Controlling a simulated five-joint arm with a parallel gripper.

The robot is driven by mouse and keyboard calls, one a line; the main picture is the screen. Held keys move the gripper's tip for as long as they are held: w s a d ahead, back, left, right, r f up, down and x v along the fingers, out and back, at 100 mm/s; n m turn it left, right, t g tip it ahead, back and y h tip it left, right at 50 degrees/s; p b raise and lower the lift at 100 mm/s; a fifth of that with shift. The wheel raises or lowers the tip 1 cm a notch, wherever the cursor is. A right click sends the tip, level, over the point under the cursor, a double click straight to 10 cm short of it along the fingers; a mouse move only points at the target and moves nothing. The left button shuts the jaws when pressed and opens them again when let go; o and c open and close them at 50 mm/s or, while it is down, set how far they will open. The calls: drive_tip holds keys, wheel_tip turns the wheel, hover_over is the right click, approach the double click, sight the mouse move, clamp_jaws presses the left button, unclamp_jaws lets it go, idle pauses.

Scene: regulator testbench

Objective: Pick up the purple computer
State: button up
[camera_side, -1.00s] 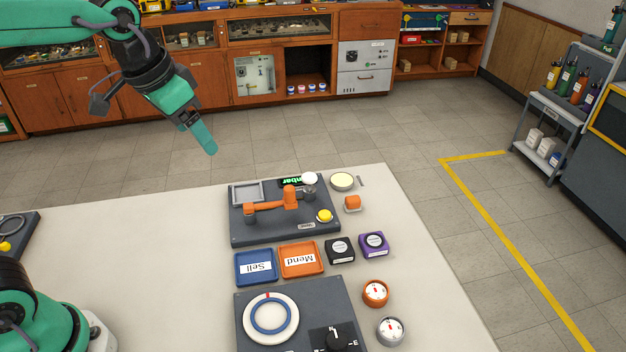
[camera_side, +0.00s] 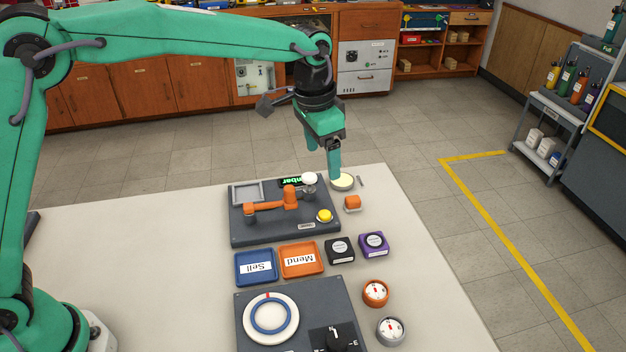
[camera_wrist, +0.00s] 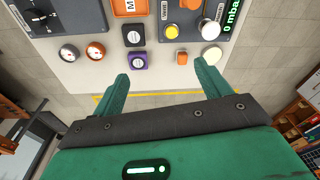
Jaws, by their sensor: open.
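The purple computer (camera_side: 374,244) is a small purple block with a dark round top and pale label. It sits on the table to the right of a similar black block (camera_side: 340,250). In the wrist view the purple computer (camera_wrist: 137,60) lies beyond and between my fingers, close to the left fingertip in the picture. My gripper (camera_side: 322,165) is open and empty, high above the far end of the table, beyond the purple computer and apart from it. Both fingers of my gripper (camera_wrist: 162,72) show in the wrist view.
Orange (camera_side: 375,293) and grey (camera_side: 390,331) round gauges stand nearer. An orange block (camera_side: 352,203) and cream dish (camera_side: 342,182) stand farther back. A blue tray (camera_side: 256,268), an orange tray (camera_side: 301,259) and a test board (camera_side: 250,228) lie left. The table's right strip is bare.

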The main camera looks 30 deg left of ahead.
sight(371, 241)
drive_tip(key=w+d+f, duration=0.1)
drive_tip(key=d+f, duration=0.2)
drive_tip(key=f, duration=0.1)
drive_tip(key=w+d+f+m, duration=0.1)
drive_tip(key=d+f, duration=0.3)
drive_tip(key=w+d+f+m+g, duration=0.1)
drive_tip(key=d+f, duration=0.2)
drive_tip(key=f, duration=0.1)
drive_tip(key=shift+w+d+f+y, duration=0.15)
drive_tip(key=shift+d+y, duration=0.15)
drive_tip(key=shift+d, duration=0.1)
drive_tip(key=shift+f, duration=0.1)
drive_tip(key=shift+f, duration=1.2)
drive_tip(key=shift+f, duration=0.1)
drive_tip(key=shift+f, duration=2.5)
drive_tip(key=shift+c, duration=0.5)
drive_tip(key=c, duration=1)
